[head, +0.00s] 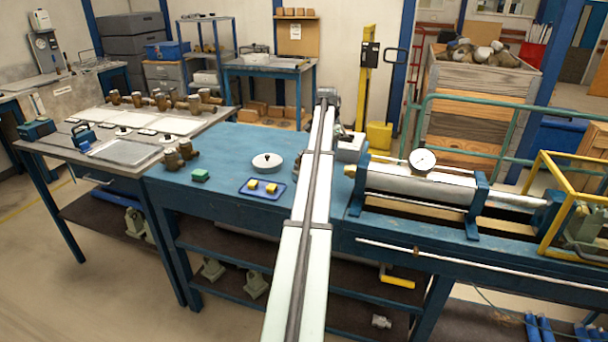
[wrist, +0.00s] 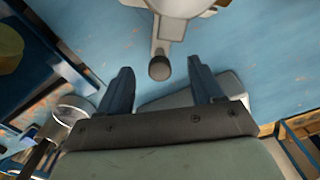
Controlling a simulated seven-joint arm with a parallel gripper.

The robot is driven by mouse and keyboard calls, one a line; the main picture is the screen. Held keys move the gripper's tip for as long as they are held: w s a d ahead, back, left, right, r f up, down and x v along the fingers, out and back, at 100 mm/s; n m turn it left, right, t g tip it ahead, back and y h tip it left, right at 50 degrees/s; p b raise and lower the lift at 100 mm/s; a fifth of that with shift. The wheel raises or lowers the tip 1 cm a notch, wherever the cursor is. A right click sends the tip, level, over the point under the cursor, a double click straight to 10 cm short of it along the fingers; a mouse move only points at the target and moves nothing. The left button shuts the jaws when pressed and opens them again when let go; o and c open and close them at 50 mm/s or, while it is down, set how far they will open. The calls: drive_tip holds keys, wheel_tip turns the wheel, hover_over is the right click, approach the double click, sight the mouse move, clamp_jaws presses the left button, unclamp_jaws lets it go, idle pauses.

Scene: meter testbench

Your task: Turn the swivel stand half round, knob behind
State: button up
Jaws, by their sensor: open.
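The swivel stand (wrist: 182,8) shows in the wrist view as a pale round body, cut off by the top edge. A short arm runs from it toward my gripper and ends in a dark round knob (wrist: 159,69). My gripper (wrist: 159,64) is open, with one blue finger on either side of the knob in the picture. I see no contact, and the height between knob and fingers is hard to judge. In the head view my arm hides the stand, and my gripper cannot be made out there.
On the blue bench (head: 225,178) are a white round disc (head: 267,162), a green block (head: 200,175) and a blue tray (head: 252,195) with yellow pieces. A metal cylinder rig with a gauge (head: 422,160) stands to the right. A grey box (head: 350,149) is close by my arm.

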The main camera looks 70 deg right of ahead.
drive_tip(key=shift+w, duration=0.1)
drive_tip(key=shift+w+d, duration=0.35)
drive_tip(key=shift+w, duration=0.15)
